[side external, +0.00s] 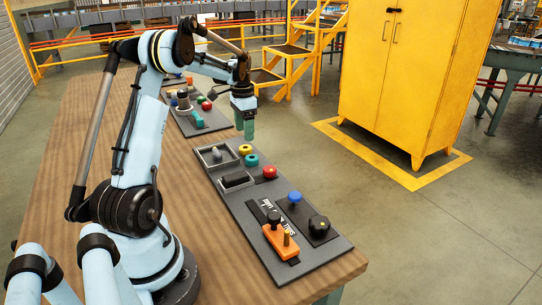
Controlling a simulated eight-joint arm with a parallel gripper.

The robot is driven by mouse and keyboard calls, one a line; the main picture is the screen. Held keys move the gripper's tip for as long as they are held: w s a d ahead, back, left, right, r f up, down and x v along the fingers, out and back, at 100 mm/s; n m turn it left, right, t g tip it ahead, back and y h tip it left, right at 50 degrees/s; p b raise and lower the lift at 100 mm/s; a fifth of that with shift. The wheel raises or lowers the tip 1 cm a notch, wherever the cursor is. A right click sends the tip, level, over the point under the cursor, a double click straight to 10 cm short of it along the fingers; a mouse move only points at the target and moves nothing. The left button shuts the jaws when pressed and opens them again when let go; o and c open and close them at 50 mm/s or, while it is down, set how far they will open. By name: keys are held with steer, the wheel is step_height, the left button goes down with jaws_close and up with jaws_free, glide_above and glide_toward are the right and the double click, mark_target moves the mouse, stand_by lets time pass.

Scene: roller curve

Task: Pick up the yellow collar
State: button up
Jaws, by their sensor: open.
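The yellow collar (245,149) is a small round yellow piece at the far end of the near grey panel (236,204). It lies just behind a teal round piece (251,160). My gripper (245,130) points down with green fingers, a little above the yellow collar in the picture. The fingers look empty and apart from the collar. How far they are from it in depth is hard to tell.
A second panel (209,124) lies farther back. The wooden table (75,150) is clear at left.

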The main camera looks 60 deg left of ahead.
mark_target(244, 150)
steer(key=shift+a+f, duration=0.1)
steer(key=shift+f, duration=2.95)
steer(key=c, duration=1.1)
steer(key=shift+r, duration=0.1)
